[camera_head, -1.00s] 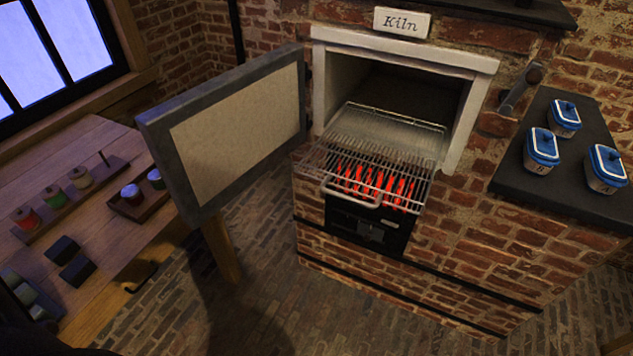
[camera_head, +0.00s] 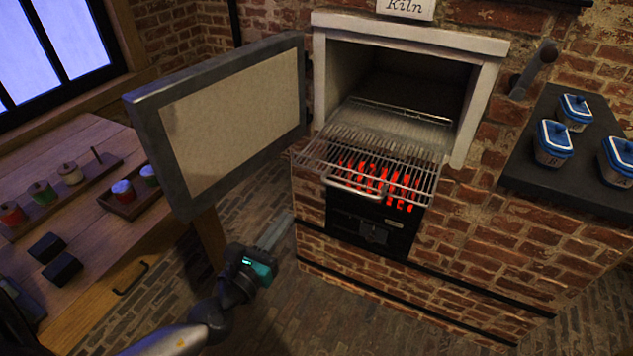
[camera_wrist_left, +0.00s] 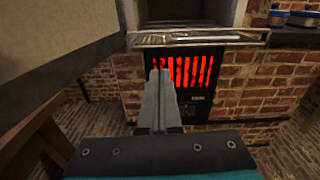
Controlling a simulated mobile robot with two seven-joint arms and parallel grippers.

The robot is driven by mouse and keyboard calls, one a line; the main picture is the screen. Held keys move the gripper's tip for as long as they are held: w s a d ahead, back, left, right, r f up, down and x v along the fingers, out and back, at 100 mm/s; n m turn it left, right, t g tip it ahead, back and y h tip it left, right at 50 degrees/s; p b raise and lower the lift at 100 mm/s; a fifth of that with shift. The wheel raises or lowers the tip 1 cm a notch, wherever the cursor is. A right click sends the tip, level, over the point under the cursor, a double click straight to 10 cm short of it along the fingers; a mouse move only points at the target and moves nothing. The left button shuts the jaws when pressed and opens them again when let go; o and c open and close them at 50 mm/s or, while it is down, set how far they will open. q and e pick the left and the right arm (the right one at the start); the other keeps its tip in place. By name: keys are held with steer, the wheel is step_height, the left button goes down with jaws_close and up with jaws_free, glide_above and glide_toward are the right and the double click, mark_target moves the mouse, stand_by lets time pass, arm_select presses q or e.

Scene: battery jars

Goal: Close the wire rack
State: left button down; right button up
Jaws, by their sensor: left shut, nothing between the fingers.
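The wire rack (camera_head: 375,166) sticks out of the front of the open kiln (camera_head: 408,88), with its rear part inside the opening. Its handle bar (camera_head: 358,189) is at the front, above the red glowing grate. In the left wrist view the rack's front edge (camera_wrist_left: 200,37) runs across the top, beyond the fingertips. My left gripper (camera_head: 283,222) is shut and empty, below and left of the handle and apart from it. It also shows in the left wrist view (camera_wrist_left: 159,78), pointing toward the kiln front. My right gripper is not in view.
The kiln door (camera_head: 225,125) stands open at the left, close to my left arm. A wooden bench (camera_head: 95,225) with spools and small jars is at the far left. Several blue-lidded jars stand on a dark ledge (camera_head: 530,165) at the right.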

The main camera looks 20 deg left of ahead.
arm_select(q)
glide_toward(323, 169)
steer(key=shift+m, duration=0.4)
steer(key=w, duration=0.5)
steer(key=shift+f, duration=0.15)
steer(key=shift+w, duration=0.95)
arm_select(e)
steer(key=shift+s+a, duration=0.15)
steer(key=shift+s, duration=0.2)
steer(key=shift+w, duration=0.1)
